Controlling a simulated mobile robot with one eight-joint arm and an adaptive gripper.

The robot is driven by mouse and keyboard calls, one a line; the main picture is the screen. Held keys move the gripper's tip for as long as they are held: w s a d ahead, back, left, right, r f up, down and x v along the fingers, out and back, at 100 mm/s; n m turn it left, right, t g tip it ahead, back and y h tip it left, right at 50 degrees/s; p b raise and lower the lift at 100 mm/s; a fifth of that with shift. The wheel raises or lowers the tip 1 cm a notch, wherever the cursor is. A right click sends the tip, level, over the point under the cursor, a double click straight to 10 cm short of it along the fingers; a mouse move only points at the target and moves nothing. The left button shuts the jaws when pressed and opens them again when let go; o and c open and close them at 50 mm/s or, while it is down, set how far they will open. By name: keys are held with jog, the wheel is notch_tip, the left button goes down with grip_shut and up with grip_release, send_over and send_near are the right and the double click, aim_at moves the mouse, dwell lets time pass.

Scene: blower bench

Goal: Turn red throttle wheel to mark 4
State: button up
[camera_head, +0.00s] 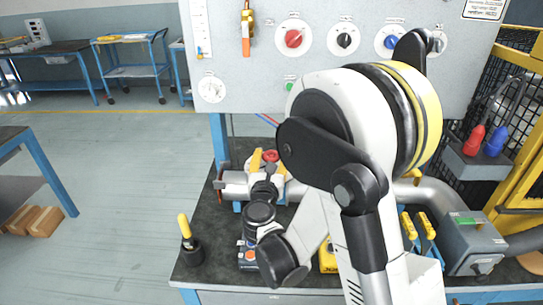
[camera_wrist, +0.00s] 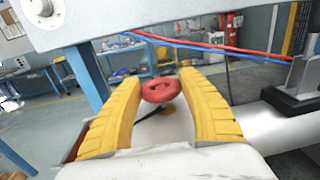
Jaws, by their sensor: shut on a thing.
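A small red wheel (camera_head: 271,155) sits on the pipework at bench level, below the panel. The wrist view shows this red wheel (camera_wrist: 161,91) as a ring between the ends of my two yellow fingers. My gripper (camera_head: 264,161) is shut on it, with one finger at each side (camera_wrist: 161,84). A round red knob (camera_head: 293,38) is on the grey panel, apart from my gripper. No mark numbers can be read on or around the gripped wheel.
The panel (camera_head: 258,80) carries black (camera_head: 344,40) and blue (camera_head: 390,41) knobs. Red and blue hoses (camera_wrist: 220,46) run close behind the wheel. A grey pipe (camera_head: 435,192) lies to the right. A black cup with a yellow-handled tool (camera_head: 186,232) stands at the bench's left.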

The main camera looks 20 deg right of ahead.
jog(key=shift+w+a+m+g+h, duration=0.1)
jog(key=shift+m+g+h, duration=0.85)
jog(key=shift+h, duration=0.65)
jog(key=shift+m, duration=0.35)
jog(key=o, duration=1.2)
jog(key=v, duration=1.2)
jog(key=shift+f, duration=0.15)
jog(key=shift+w, duration=0.1)
